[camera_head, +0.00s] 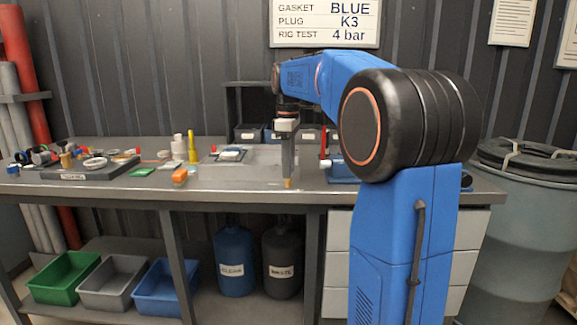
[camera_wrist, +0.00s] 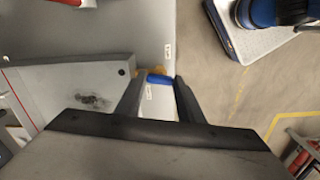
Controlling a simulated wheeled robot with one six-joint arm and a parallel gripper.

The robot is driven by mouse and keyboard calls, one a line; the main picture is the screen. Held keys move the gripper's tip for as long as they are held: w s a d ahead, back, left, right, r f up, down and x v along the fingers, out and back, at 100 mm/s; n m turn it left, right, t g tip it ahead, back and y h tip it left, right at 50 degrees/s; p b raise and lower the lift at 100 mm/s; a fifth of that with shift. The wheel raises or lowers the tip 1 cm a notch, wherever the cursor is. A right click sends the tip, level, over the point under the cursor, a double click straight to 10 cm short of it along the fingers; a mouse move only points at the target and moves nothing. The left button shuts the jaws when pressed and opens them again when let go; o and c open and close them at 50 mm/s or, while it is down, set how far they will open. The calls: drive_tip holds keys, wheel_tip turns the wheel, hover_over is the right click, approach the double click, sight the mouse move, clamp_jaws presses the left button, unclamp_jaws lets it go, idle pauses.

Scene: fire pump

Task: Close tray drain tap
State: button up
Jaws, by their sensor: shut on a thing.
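The grey tray (camera_head: 222,172) sits on the workbench, and its wall and floor fill the left of the wrist view (camera_wrist: 50,80), with a dark stain and a small dark hole. The drain tap is at the tray's front edge: its blue lever (camera_wrist: 160,79) shows in the wrist view, with a bit of brass body (camera_wrist: 158,69) behind it. My gripper (camera_wrist: 161,82) points down over the bench's front edge, its two dark fingers closed on the blue lever. In the head view my gripper (camera_head: 288,180) hides most of the tap; only a brassy spot shows at its tips.
A dark parts tray (camera_head: 88,172) is further left. Green, grey and blue bins sit below. Floor in front is clear.

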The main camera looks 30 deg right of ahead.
drive_tip(key=m, duration=0.4)
drive_tip(key=shift+m, duration=0.3)
drive_tip(key=m, duration=0.3)
drive_tip(key=shift+m, duration=0.3)
drive_tip(key=m, duration=0.4)
drive_tip(key=shift+m, duration=1.8)
drive_tip(key=o, duration=0.8)
drive_tip(key=shift+r, duration=0.15)
wheel_tip(320, 180, up, 17)
drive_tip(key=shift+r, duration=0.1)
